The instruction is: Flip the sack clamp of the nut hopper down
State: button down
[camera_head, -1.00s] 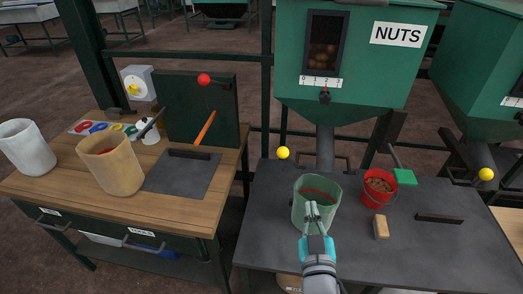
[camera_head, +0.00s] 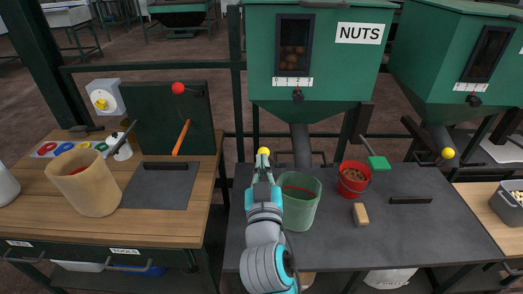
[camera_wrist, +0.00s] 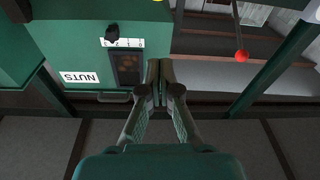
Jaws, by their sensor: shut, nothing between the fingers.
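The nut hopper (camera_head: 320,55) is a green bin with a NUTS label, also in the wrist view (camera_wrist: 65,35). Its grey spout (camera_head: 301,145) points down over the table. The sack clamp's yellow ball knob (camera_head: 264,151) is left of the spout; only an edge of a yellow ball (camera_wrist: 158,1) shows in the wrist view. My gripper (camera_head: 261,165) is shut and empty, its tips just below the knob in the head view; I cannot tell whether they touch. Its closed fingers (camera_wrist: 160,75) are centred in the wrist view. Much of the clamp is small or hidden.
A red bucket (camera_head: 353,180) of nuts, a green scoop (camera_head: 378,163) and a tan block (camera_head: 360,214) are further right. A red-knobbed lever (camera_head: 178,88) is on the left bench.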

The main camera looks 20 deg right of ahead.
jog(key=r, duration=0.1)
send_over(263, 149)
jog(key=s, duration=0.1)
jog(key=shift+a+r, duration=0.15)
jog(key=shift+a, duration=0.25)
notch_tip(263, 149, down, 2)
jog(key=shift+d+f, duration=0.1)
jog(key=shift+d, duration=0.05)
jog(key=shift+s+f, duration=0.15)
jog(key=shift+f, duration=0.7)
